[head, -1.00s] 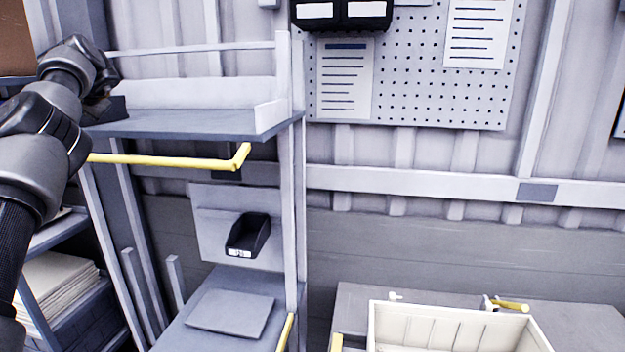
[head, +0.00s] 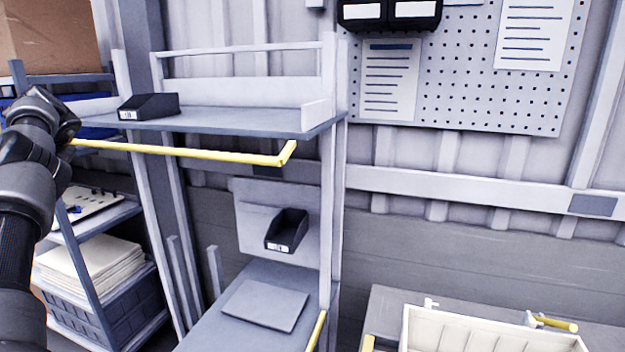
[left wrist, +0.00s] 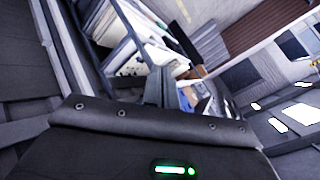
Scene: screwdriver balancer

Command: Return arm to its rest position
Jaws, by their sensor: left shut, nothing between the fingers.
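My left arm comes in at the left edge of the head view, its dark wrist (head: 40,115) raised in front of the shelves. Its fingers cannot be made out there. In the left wrist view my left gripper (left wrist: 160,88) shows beyond its dark housing with a green light. It is shut and holds nothing. The fingers point toward shelving with papers and boxes, apart from them. My right arm and gripper are in neither view.
A workstation shelf (head: 230,122) with a yellow rail (head: 200,152) stands right of my arm. A black bin (head: 150,106) sits on it, another black bin (head: 287,231) below. A side rack holds stacked sheets (head: 90,262). A cream crate (head: 480,333) is at the lower right.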

